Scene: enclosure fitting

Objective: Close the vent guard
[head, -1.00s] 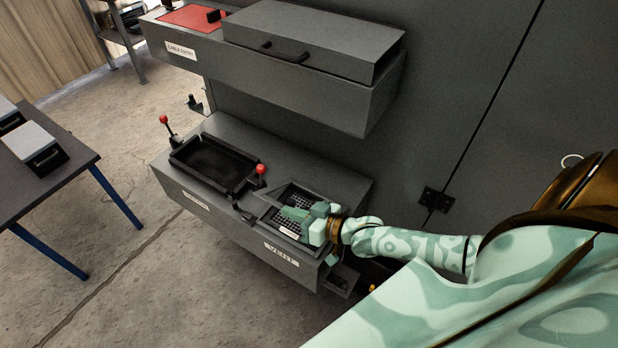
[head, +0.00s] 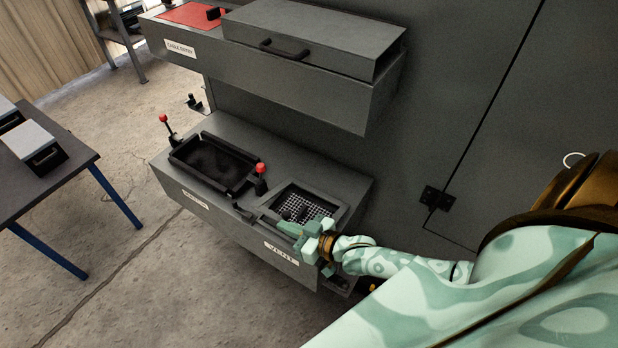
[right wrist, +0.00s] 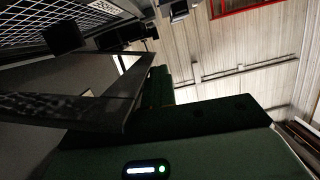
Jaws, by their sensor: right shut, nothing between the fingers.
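The vent guard (head: 311,204) is a dark mesh panel with a small dark handle, in a frame at the right end of the lower shelf. It also shows as a mesh in the top left of the right wrist view (right wrist: 45,20). I cannot tell whether it sits flush in its frame. My right gripper (head: 284,227) is shut and empty, at the frame's front edge and hiding part of it. In the right wrist view my dark green fingers (right wrist: 160,88) lie beside a dark frame bar (right wrist: 125,95). My left gripper is not in view.
A black open tray (head: 212,162) with red-knobbed levers (head: 261,170) is left of the guard. An upper shelf (head: 270,75) with a grey handled box overhangs behind. A label (head: 281,252) marks the shelf front. A table (head: 60,185) stands at left, with clear floor between.

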